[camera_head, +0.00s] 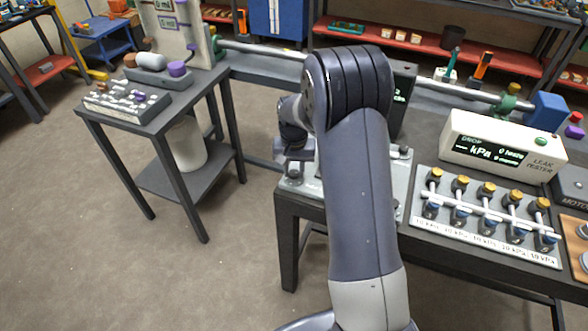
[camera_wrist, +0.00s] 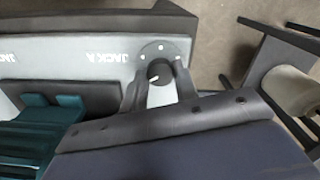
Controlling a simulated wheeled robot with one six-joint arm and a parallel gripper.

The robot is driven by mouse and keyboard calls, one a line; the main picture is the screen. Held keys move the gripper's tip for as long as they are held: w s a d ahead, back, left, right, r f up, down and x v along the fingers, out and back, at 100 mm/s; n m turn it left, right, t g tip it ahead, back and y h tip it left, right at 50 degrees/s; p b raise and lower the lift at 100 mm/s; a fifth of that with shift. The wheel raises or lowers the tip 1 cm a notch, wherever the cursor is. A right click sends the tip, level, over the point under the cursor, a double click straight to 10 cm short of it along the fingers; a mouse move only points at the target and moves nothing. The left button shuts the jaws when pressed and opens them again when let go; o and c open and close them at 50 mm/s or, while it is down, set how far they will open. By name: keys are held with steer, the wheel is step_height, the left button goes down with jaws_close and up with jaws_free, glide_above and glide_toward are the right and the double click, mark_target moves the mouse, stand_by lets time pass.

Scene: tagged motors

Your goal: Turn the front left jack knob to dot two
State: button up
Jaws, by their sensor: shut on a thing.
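The lettering appears upside down. A short white mark shows at the knob's lower left. My gripper (camera_wrist: 160,78) is shut on the knob, with one finger on each side of it. In the head view my gripper (camera_head: 294,157) is low over the near left corner of the bench plate (camera_head: 398,185); my arm hides most of that plate and the knob.
A leak tester box (camera_head: 502,143) and a rack of several small valves (camera_head: 485,215) stand to the right on the bench. A side table (camera_head: 150,120) with a parts tray (camera_head: 125,103) stands to the left, with open floor between. In the wrist view teal parts (camera_wrist: 30,130) lie left.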

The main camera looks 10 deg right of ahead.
mark_target(294, 173)
steer(key=o, duration=1)
steer(key=shift+c, duration=0.2)
steer(key=shift+r, duration=0.15)
step_height(294, 173, up, 11)
steer(key=shift+f+b, duration=0.2)
steer(key=shift+b, duration=0.25)
step_height(294, 173, down, 11)
steer(key=shift+r+p, duration=0.1)
steer(key=shift+p, duration=0.35)
